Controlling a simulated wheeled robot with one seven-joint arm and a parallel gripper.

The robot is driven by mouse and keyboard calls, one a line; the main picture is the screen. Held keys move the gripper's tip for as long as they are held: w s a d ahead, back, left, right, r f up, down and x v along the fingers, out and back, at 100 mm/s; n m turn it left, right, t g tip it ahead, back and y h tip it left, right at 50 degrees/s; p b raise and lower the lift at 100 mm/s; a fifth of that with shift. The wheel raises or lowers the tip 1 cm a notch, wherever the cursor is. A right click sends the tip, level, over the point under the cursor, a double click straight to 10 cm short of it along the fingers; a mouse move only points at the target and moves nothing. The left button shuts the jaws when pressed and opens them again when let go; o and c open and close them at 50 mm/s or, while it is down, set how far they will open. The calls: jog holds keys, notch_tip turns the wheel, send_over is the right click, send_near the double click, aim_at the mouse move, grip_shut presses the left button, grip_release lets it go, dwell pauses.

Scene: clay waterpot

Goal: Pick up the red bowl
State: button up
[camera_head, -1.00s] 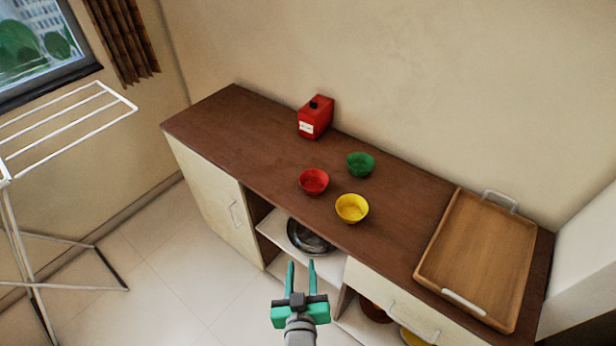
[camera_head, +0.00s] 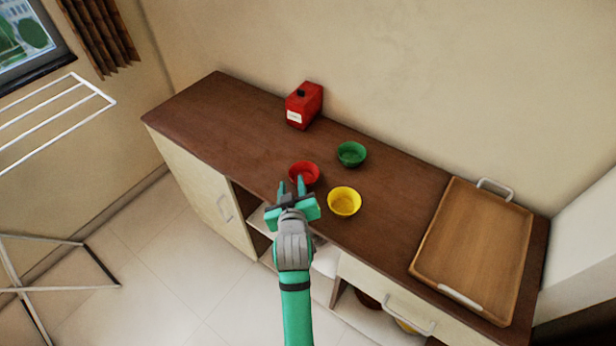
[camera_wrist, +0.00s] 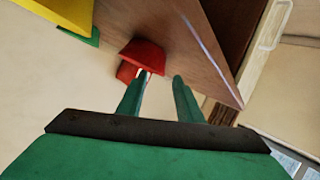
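The red bowl (camera_head: 306,171) sits upright on the brown cabinet top, left of the yellow bowl (camera_head: 344,201) and in front of the green bowl (camera_head: 351,154). My gripper (camera_head: 291,183) is open, with its fingertips at the near left side of the red bowl in the head view and partly covering it. In the wrist view the red bowl (camera_wrist: 143,54) shows beyond the left fingertip of my gripper (camera_wrist: 162,76), with nothing between the fingers. Whether a finger touches the bowl I cannot tell.
A red canister (camera_head: 304,105) stands at the back of the cabinet top (camera_head: 215,118). A wooden tray (camera_head: 474,252) lies at the right end. A white drying rack (camera_head: 60,125) stands at the left. The left part of the top is clear.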

aim_at(291, 172)
jog(key=shift+w+a+f, duration=0.15)
jog(key=shift+w+a, duration=0.15)
jog(key=shift+w, duration=0.15)
jog(key=x, duration=0.5)
jog(key=shift+d, duration=0.3)
grip_shut()
